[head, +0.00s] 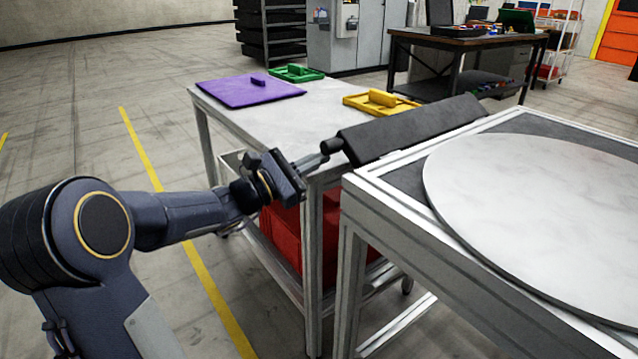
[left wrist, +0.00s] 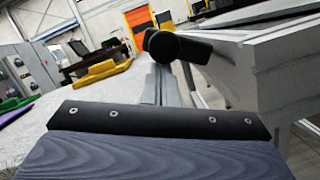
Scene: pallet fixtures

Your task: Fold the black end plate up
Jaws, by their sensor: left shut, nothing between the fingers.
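The black end plate (head: 415,130) is a long dark panel along the far left edge of the metal frame (head: 400,212) that carries the round disc. It looks tilted, its face sloping toward the grey worktable. A short black knob (head: 332,146) sticks out at its near end; the knob also shows in the left wrist view (left wrist: 180,46). My left gripper (head: 317,161) is shut and empty, its fingertips just short of and slightly below the knob. I cannot tell whether they touch it. In the left wrist view the fingers (left wrist: 160,84) point toward the knob. My right gripper is not in view.
A large pale round disc (head: 545,210) lies on the frame at right. The grey worktable (head: 290,120) beside it holds a purple plate (head: 248,91), a green fixture (head: 297,73) and a yellow fixture (head: 380,103). A red bin (head: 282,235) sits below. The floor at left is clear.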

